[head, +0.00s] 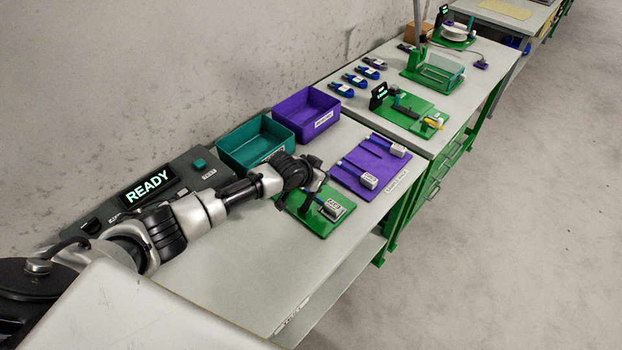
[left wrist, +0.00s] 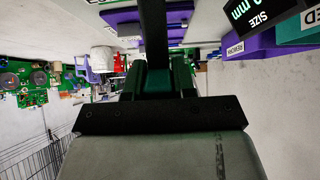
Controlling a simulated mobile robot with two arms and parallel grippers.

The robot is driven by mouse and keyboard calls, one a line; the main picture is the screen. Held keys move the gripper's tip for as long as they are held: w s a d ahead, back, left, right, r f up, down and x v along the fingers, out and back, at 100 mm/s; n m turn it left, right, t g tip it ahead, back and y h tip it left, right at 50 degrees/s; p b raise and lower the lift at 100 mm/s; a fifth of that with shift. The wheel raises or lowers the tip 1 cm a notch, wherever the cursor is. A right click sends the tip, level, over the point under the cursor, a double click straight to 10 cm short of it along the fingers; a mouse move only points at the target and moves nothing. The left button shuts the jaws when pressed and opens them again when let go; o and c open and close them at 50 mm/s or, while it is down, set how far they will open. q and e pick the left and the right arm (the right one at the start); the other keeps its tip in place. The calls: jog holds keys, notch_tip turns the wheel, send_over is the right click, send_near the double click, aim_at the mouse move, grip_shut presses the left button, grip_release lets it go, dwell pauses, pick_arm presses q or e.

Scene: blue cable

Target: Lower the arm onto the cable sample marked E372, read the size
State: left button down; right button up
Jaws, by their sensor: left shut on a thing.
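A green gauge plate (head: 320,222) lies on the near bench, with a cable sample (head: 333,209) on it. The sample's pale tag is small, and I cannot surely read its mark. My left gripper (head: 314,184) is over the back of this plate and hides part of the gauge. In the left wrist view my left gripper (left wrist: 156,78) is shut on the dark gauge arm (left wrist: 153,35). Whether the arm touches the cable is hidden. A black size display (left wrist: 262,14) shows in the left wrist view; only "SIZE" and "0 mm" are readable, its figure cut off. My right gripper is out of view.
A purple mat (head: 373,163) with two more tagged samples lies right of the plate. A teal bin (head: 246,150) and a purple bin (head: 306,104) stand behind. A console (head: 150,195) reading READY is at left. The bench front (head: 255,280) is clear.

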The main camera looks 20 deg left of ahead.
aim_at(331, 191)
pick_arm(q)
jog(key=w+f+g+b, duration=0.1)
jog(key=b, duration=0.1)
jog(key=w+d+f+g+y+b, duration=0.1)
jog(key=w+f+g+b, duration=0.1)
jog(key=shift+w+d, duration=0.1)
jog(key=f+g+b, duration=0.1)
jog(key=b, duration=0.1)
jog(key=w+f+g+y+b, duration=0.1)
jog(key=b, duration=0.2)
jog(key=f+g+b, duration=0.1)
jog(key=g+b, duration=0.1)
jog(key=shift+w+d+f, duration=0.3)
jog(key=shift+w+f, duration=0.05)
jog(key=shift+w, duration=0.05)
jog(key=shift+w+d+f+b, duration=0.1)
jog(key=shift+f+b, duration=0.55)
jog(key=shift+b, duration=0.5)
jog(key=shift+w+f+y+b, duration=0.15)
jog(key=shift+f+y+b, duration=0.15)
jog(key=shift+f+b, duration=0.45)
jog(key=c, duration=1.1)
grip_release()
jog(key=shift+c, duration=0.2)
jog(key=shift+o, duration=1.1)
jog(key=shift+r, duration=0.25)
